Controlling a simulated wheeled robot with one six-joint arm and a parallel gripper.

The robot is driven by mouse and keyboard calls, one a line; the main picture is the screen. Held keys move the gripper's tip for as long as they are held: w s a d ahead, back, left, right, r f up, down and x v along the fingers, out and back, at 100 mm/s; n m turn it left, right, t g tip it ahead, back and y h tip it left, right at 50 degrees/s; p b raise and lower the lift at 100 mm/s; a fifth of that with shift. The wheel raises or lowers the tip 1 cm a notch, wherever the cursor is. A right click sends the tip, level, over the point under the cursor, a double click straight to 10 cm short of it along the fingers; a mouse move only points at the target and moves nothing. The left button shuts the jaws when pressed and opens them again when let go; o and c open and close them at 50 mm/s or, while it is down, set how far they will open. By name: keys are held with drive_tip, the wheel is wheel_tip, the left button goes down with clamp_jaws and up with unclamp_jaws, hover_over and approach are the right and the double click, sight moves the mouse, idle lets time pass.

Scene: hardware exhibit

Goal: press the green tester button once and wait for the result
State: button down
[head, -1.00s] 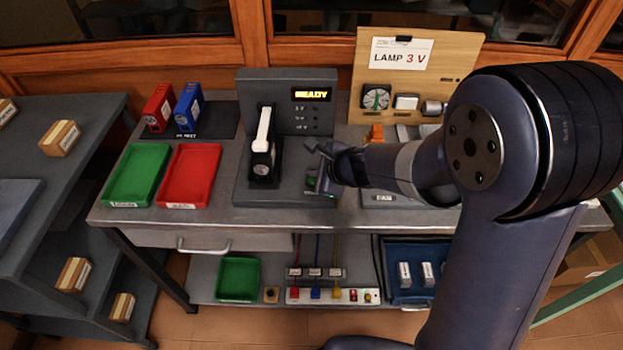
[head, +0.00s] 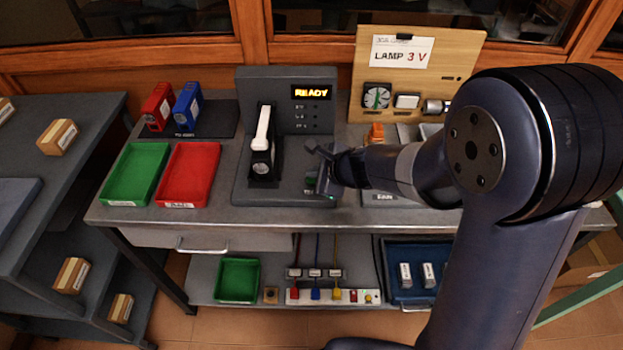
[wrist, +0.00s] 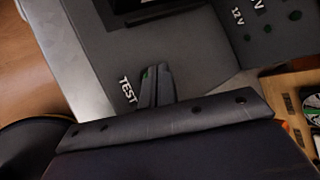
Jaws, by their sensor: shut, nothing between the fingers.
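The grey tester (head: 250,95) stands on the bench, and its display (head: 314,92) reads READY in yellow. A small part of the green button (head: 310,181) shows on the tester's base, just left of my gripper (head: 323,182). My gripper is shut and empty, pointing down over the base's right side. In the wrist view my fingers (wrist: 156,80) are together beside the TEST label (wrist: 128,90). They hide most of the button, so I cannot tell whether they touch it.
Green (head: 135,175) and red (head: 190,175) trays lie farther left. A wooden lamp board (head: 460,60) stands behind right. My arm covers the bench's right part.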

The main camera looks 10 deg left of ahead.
drive_tip(key=shift+f+b, duration=0.45)
drive_tip(key=shift+b, duration=0.05)
idle(0.5)
drive_tip(key=shift+r, duration=0.1)
drive_tip(key=shift+r+p, duration=0.75)
drive_tip(key=shift+r, duration=0.05)
wheel_tip(320, 180, up, 5)
drive_tip(key=p, duration=0.4)
drive_tip(key=shift+f, duration=0.15)
idle(0.6)
wheel_tip(320, 180, up, 4)
drive_tip(key=p, duration=0.5)
idle(0.5)
